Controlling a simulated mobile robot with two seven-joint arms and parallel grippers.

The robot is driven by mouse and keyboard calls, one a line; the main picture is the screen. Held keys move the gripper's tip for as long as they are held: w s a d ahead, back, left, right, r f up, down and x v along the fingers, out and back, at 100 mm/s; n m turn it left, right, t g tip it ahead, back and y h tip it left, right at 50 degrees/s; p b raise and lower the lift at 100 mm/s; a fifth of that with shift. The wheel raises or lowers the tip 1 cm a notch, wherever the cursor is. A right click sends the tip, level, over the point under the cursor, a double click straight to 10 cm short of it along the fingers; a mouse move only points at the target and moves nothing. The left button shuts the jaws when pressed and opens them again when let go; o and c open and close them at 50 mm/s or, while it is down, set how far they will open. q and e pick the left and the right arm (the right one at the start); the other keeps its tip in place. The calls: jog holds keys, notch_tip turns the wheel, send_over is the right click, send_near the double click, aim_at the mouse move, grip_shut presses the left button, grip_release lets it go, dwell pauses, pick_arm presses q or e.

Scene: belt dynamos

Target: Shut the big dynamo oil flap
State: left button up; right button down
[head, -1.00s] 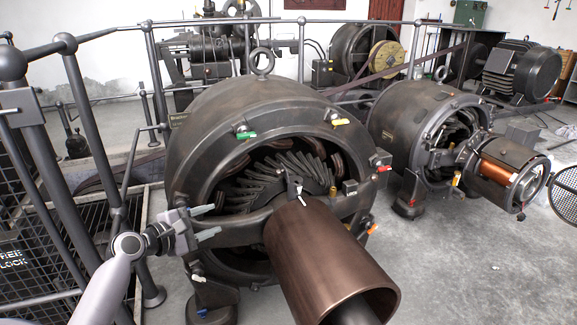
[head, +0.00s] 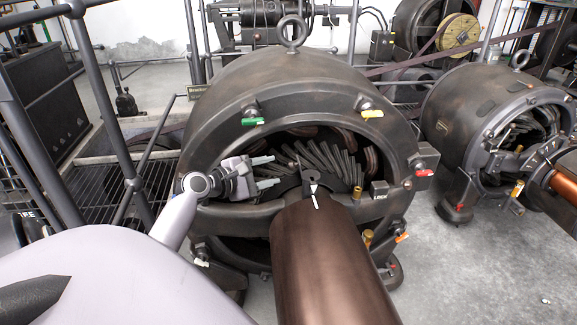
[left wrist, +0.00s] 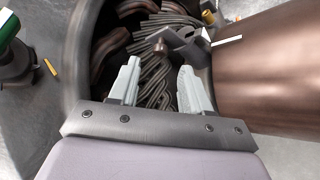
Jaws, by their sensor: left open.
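The big dynamo (head: 275,85) stands in the middle of the head view, with a dark round housing and a wide opening showing slanted windings. A brown cylinder (head: 325,250) juts from its front toward me. A small brass cup (head: 368,238) sits low right on its front bar; I cannot make out which part is the oil flap or how it stands. My left gripper (head: 266,172) is open and empty at the left of the opening, left of the white pointer (head: 315,194). In the left wrist view, the fingers (left wrist: 158,72) are spread before the windings (left wrist: 155,45).
A smaller dynamo (head: 485,85) stands to the right. Grey railings (head: 105,110) stand on the left. Bare floor (head: 450,260) shows at the lower right.

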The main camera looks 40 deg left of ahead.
pick_arm(q)
jog(key=shift+b+x, duration=0.65)
jog(key=shift+x, duration=2.2)
grip_shut()
